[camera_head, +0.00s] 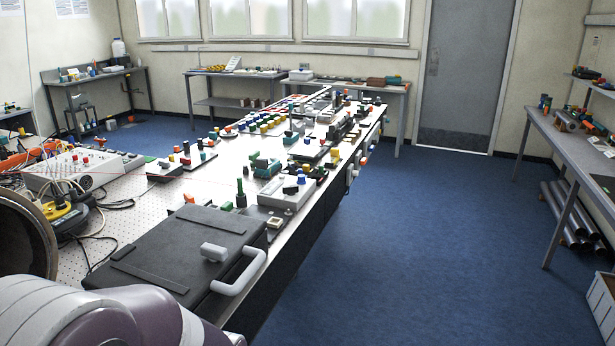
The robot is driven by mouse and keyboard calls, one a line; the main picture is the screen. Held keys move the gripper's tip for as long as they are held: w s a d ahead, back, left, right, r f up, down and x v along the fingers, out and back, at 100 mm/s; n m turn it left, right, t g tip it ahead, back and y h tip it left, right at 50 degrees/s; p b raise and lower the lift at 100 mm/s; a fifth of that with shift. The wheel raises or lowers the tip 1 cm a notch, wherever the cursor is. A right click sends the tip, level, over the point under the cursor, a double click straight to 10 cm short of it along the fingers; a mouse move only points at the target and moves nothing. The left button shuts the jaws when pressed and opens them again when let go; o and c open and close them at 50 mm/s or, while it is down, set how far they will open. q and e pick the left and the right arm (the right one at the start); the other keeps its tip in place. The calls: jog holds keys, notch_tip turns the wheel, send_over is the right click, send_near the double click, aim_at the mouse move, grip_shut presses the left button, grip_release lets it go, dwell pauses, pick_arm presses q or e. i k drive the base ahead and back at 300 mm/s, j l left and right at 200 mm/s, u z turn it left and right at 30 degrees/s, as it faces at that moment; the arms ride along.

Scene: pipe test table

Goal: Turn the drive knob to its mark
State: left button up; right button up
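I cannot tell which of the many small knobs in the head view is the drive knob, and its mark is too small to make out. Several coloured knobs and fittings stand along the long table (125,203). A light grey control box (75,168) with small knobs on top sits at the left. A pale box with dark and blue parts (287,190) stands near the table's right edge. Neither of my grippers is in view; only a white and purple link of my arm shows at the bottom left.
A black case (180,250) with a light grey handle (240,273) lies on the near end of the table. A large round pipe opening (25,240) and loose cables are at the left. Blue floor (420,240) is clear right of the table. A side bench (570,150) stands far right.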

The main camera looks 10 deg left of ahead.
aim_at(188, 198)
jog(key=i+l, duration=0.2)
jog(key=i, duration=0.25)
jog(key=i+l, duration=0.2)
jog(key=i, duration=0.2)
jog(key=i+l+z, duration=0.1)
jog(key=i, duration=0.35)
jog(key=i+l, duration=0.25)
jog(key=i, duration=0.15)
jog(key=i+u, duration=0.3)
jog(key=u, duration=0.2)
jog(key=i+l+u, duration=0.25)
jog(key=u, duration=0.2)
jog(key=i+l+u, duration=0.2)
jog(key=u, duration=0.3)
jog(key=i+l+u, duration=0.15)
jog(key=l+u, duration=0.35)
jog(key=i+j, duration=0.05)
jog(key=j, duration=0.05)
